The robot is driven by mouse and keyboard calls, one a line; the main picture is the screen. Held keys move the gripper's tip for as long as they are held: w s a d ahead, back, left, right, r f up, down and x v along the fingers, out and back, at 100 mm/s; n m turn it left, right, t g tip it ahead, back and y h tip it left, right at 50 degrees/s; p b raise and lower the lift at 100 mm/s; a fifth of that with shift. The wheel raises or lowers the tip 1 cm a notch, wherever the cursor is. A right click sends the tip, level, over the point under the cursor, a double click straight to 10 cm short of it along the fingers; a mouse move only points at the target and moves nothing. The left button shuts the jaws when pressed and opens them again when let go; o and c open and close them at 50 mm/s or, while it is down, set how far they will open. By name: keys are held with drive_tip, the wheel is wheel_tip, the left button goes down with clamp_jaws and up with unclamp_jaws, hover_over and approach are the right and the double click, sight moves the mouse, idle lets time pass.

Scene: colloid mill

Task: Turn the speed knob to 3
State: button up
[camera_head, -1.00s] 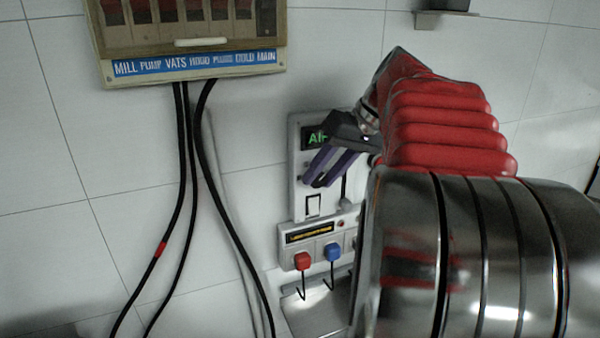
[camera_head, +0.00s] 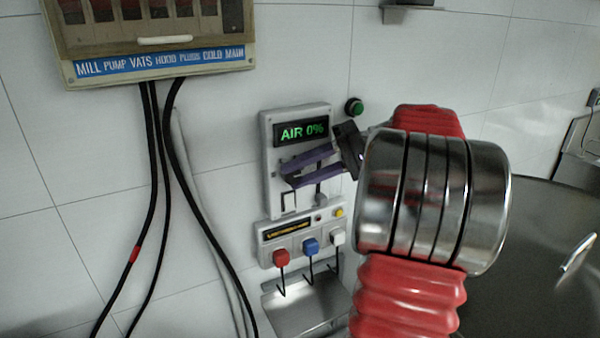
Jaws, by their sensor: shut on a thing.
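My gripper (camera_head: 288,176), with two purple fingers, reaches from the right across the grey wall panel (camera_head: 268,128). The panel's dark display (camera_head: 301,132) reads "AIR 0%" in green. The fingertips are at the panel's left half, just below the display. They are shut on a small control there, which the fingers hide almost wholly. I cannot make out its shape, pointer or setting. No speed label and no number 3 can be read in view. Below the fingers is a square-outlined switch (camera_head: 289,202), with a dark lever (camera_head: 319,199) to its right.
A lower box (camera_head: 265,259) carries red (camera_head: 281,257), blue (camera_head: 310,246) and white (camera_head: 337,237) blocks with hooks, above a metal tray (camera_head: 305,316). Black cables (camera_head: 150,215) hang left from a breaker box (camera_head: 75,72). A large metal lid (camera_head: 530,250) stands right.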

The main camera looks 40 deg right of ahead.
idle(0.4)
drive_tip(key=o, duration=1)
